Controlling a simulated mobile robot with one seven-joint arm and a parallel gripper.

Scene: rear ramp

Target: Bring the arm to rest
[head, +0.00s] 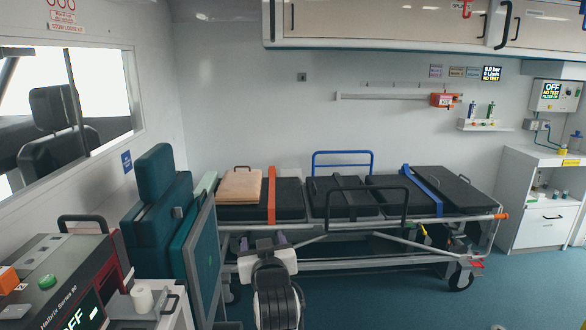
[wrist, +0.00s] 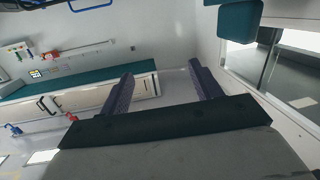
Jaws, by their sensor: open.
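My gripper (head: 262,241) is at the lower middle of the head view, on the end of my folded-looking arm (head: 276,296). It is in front of the stretcher's near side in the picture. In the wrist view my gripper (wrist: 161,76) has its two purple fingers wide apart, with nothing between them. The wrist picture appears turned over, with the wall and the overhead cabinets (wrist: 95,105) beyond the fingers. I cannot tell how far the gripper is from the stretcher.
A stretcher (head: 345,222) with black pads and straps spans the middle. A green folding seat (head: 160,215) stands left of my arm. A monitor unit (head: 60,275) is at the lower left. A white cabinet (head: 540,226) stands at the right. Blue floor (head: 420,300) is open at the lower right.

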